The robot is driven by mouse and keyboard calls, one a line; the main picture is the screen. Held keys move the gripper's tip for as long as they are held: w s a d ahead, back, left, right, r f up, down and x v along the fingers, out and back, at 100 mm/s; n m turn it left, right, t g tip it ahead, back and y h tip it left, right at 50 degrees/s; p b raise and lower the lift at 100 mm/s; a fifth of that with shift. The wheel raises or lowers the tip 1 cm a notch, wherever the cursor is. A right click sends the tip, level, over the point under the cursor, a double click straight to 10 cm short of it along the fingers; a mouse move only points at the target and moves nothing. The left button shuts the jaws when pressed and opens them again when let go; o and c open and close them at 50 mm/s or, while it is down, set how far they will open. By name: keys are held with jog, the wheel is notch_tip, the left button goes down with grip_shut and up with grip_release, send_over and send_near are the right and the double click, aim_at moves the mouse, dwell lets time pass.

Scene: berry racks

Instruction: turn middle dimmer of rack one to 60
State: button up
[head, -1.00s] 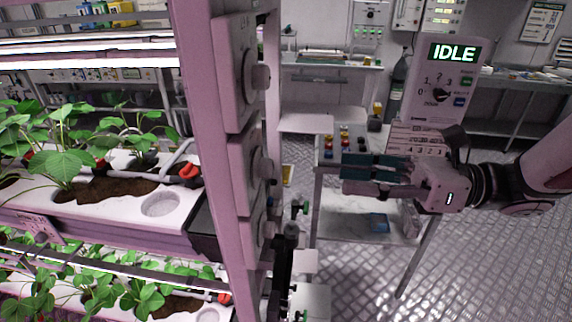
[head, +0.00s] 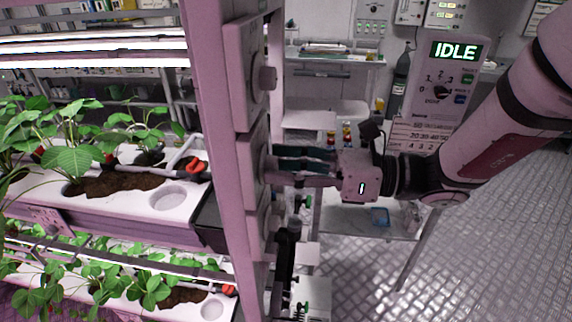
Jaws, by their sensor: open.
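The rack's pink end post (head: 213,130) carries three dimmer boxes, one above another, each seen nearly edge-on. The middle dimmer box (head: 247,172) has its knob (head: 267,165) facing right. My gripper (head: 277,167) points left at this knob, with one finger above and one below its height. The fingers are open, and their tips are at or very close to the knob; I cannot tell whether they touch it. The dial's marks are not visible from here. The top dimmer knob (head: 268,78) is clear of my gripper.
Planted trays (head: 110,210) with strawberry plants fill the rack at left. A cabinet with an IDLE display (head: 455,51) stands behind my arm. A small table (head: 365,222) is behind and below my gripper. Metal floor (head: 490,250) is free at right.

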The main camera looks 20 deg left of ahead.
grip_shut()
jog(key=shift+n, duration=2.8)
grip_release()
jog(key=shift+w, duration=0.1)
jog(key=v, duration=1.2)
